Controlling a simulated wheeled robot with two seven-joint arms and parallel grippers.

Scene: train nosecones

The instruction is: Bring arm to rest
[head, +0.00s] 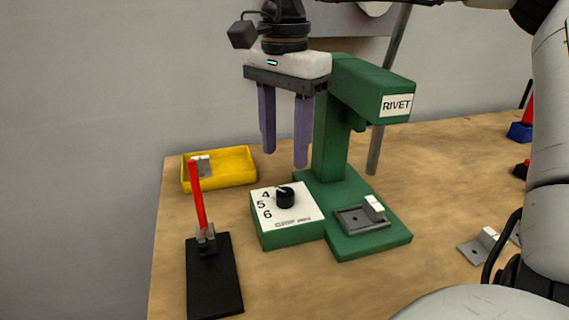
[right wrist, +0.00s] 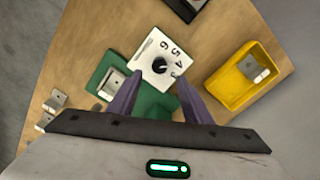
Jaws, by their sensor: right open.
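My right gripper (head: 285,150) hangs over the table with its two purple fingers pointing down. It is open and nothing is between the fingers. In the head view it is just in front of the green rivet machine (head: 333,130), above the dial box (head: 289,238) with its black knob (head: 285,197). In the right wrist view the fingers (right wrist: 155,102) spread apart, with the dial box (right wrist: 165,52) and its knob (right wrist: 159,66) beyond them. My left gripper does not show in either view.
A grey bracket with a white block (head: 374,207) sits on the machine's base. A yellow tray (head: 238,153) holds a similar part. A black stand (head: 214,275) holds an upright red lever (head: 197,195). Another bracket (head: 476,250) lies at right. Bare table lies in front of the machine.

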